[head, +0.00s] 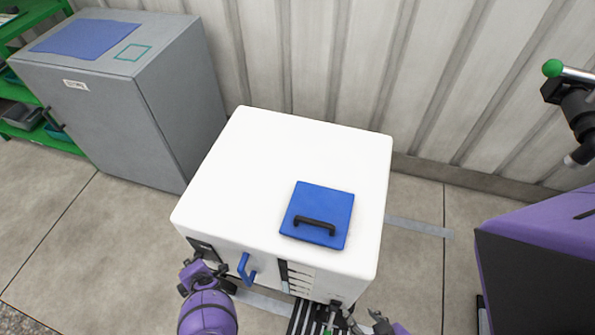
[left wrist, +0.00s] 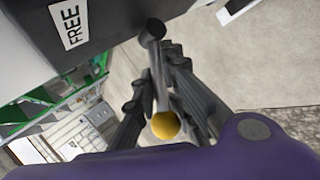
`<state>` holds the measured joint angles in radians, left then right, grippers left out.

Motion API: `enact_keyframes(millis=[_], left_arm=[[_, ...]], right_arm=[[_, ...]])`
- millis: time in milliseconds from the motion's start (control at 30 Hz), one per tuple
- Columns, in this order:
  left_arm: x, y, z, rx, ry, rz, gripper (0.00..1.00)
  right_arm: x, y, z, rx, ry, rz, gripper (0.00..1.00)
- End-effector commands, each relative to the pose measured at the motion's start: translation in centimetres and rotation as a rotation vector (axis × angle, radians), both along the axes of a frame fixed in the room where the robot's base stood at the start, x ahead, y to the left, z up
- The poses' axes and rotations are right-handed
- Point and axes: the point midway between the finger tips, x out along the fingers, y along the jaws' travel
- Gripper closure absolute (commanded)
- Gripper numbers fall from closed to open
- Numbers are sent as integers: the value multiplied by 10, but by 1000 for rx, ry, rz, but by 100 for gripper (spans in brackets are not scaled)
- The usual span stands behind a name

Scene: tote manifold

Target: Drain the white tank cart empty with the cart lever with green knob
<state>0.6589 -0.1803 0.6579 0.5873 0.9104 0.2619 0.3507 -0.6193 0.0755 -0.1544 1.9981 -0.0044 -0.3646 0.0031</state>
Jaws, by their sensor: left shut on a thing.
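The white tank cart (head: 290,155) stands upright in the middle of the head view, its blue lid (head: 320,200) down. My left gripper (head: 200,275) is at the cart's front left corner. In the left wrist view my left gripper (left wrist: 158,95) is shut on a grey lever with a yellow knob (left wrist: 166,125), beside a dark panel marked FREE (left wrist: 70,25). A bit of green (head: 328,333) shows at the bottom edge, below the cart's front; whether it is the cart lever's knob is unclear. My right gripper (head: 364,321) is near the cart's front right, partly cut off. The liquid inside is hidden.
A blue handle (head: 245,268) sticks out of the cart's front. A grey cabinet (head: 110,90) stands at the left. Another lever with a green knob (head: 552,68) is at upper right, above a purple and dark body (head: 540,260). A ribbed wall (head: 330,60) closes the back.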

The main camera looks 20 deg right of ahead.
Motion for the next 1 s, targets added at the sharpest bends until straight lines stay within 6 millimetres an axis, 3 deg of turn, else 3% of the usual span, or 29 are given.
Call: enact_keyframes(millis=[100, 1000], left_arm=[[1, -2, 4, 21, 30, 0, 100], [-2, -2, 7, 84, 101, -2, 100]], right_arm=[[8, 1, 8, 2, -16, 1, 60], [11, 2, 16, 4, -24, 2, 60]])
